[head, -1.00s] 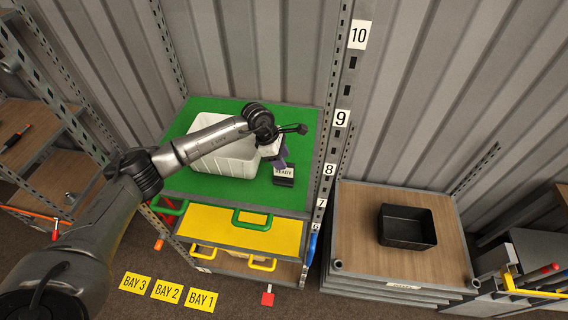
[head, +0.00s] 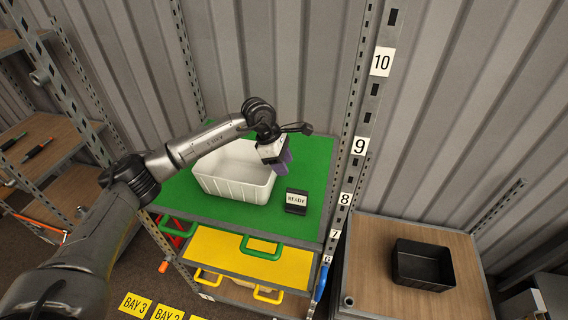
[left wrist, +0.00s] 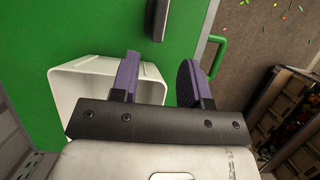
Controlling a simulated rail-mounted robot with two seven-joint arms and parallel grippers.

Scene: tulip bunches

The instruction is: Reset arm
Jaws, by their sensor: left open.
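My left gripper (head: 281,163) is open and empty, with purple finger pads, above the right end of a white bin (head: 236,185). In the left wrist view its two fingers (left wrist: 157,82) are spread apart with nothing between them. The white bin stands on a green shelf top (head: 170,192) and also shows behind the fingers in the left wrist view (left wrist: 70,85). The part of the bin's inside that I can see looks empty. My right gripper is not in view.
A "READY" sign (head: 296,201) stands on the green top right of the bin.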

